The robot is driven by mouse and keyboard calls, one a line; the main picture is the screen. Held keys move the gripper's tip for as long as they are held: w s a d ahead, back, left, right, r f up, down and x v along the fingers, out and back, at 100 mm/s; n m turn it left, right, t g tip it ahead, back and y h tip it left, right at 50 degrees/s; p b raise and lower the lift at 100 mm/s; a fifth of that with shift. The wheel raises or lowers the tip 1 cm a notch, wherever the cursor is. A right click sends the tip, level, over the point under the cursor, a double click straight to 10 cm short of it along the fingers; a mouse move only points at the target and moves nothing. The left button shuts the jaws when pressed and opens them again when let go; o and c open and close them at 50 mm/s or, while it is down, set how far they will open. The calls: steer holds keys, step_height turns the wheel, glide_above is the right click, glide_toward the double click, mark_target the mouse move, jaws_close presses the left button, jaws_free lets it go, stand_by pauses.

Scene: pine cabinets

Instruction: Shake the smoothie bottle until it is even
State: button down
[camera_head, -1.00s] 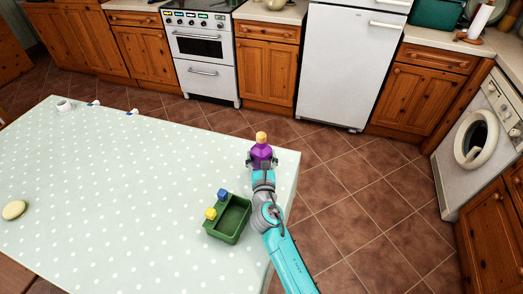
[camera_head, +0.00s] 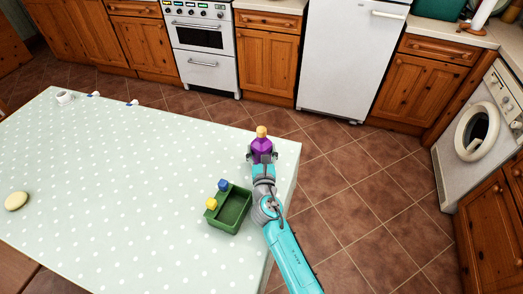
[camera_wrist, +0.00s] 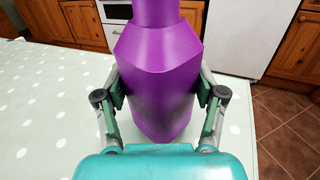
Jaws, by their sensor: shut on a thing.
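The smoothie bottle (camera_head: 262,146) is purple with a yellow-orange cap (camera_head: 261,131). It stands upright near the far right corner of the table. My gripper (camera_head: 262,159) is shut on it, one finger on each side of its body. In the wrist view the purple bottle (camera_wrist: 160,75) fills the middle, between the pads of my gripper (camera_wrist: 160,92). Its cap is out of that view. The bottle's colour looks mostly even, with a slightly darker patch low on the body. I cannot tell for sure whether its base touches the table.
The dotted tablecloth table (camera_head: 120,190) is mostly clear. A green tray (camera_head: 230,212) with a blue and a yellow block at its left edge sits close left of my arm. A pale round thing (camera_head: 16,201) and a white cup (camera_head: 64,97) lie farther left. The table's right edge is close.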

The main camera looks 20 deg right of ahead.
steer(key=shift+f, duration=0.6)
jaws_free()
stand_by(0.3)
steer(key=shift+v, duration=4.45)
